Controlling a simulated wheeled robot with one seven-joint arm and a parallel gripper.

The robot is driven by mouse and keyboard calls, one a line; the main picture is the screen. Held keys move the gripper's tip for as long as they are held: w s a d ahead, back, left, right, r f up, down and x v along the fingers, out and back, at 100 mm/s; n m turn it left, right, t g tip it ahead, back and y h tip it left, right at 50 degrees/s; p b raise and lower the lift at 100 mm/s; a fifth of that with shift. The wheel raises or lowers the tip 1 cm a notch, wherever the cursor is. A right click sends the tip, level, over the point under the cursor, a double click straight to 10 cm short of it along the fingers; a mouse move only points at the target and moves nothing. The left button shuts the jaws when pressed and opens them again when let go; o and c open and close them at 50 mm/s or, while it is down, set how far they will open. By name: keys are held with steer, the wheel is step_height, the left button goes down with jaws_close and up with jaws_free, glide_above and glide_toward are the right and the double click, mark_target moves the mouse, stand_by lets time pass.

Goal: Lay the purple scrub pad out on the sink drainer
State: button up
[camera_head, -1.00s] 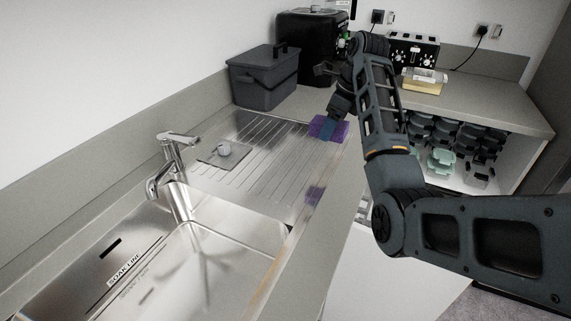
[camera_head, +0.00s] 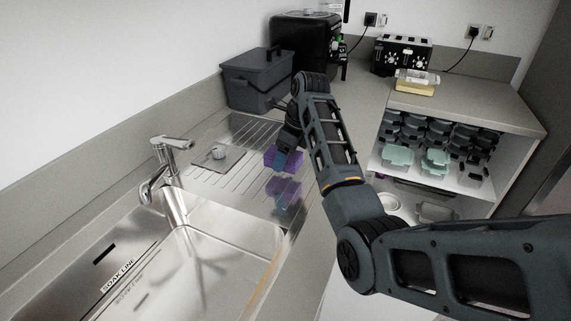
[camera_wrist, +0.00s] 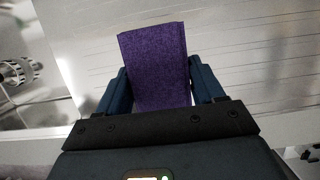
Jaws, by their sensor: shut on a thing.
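The purple scrub pad (camera_head: 284,160) is held in my gripper (camera_head: 284,156) above the ridged metal sink drainer (camera_head: 238,178). A purple reflection shows on the shiny metal below it, with a gap between. In the wrist view the pad (camera_wrist: 153,62) sticks out from between the two blue fingers of my gripper (camera_wrist: 160,90), over the ridged drainer (camera_wrist: 240,50). The pad's near end is hidden by the gripper body.
The sink basin (camera_head: 200,250) and tap (camera_head: 165,165) are at the left. A grey plate with a plug (camera_head: 217,155) lies on the drainer. A dark grey bin (camera_head: 257,80) stands behind it. The drainer's middle is clear.

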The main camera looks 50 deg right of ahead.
steer(key=shift+f, duration=1.7)
steer(key=shift+f, duration=0.15)
steer(key=o, duration=1)
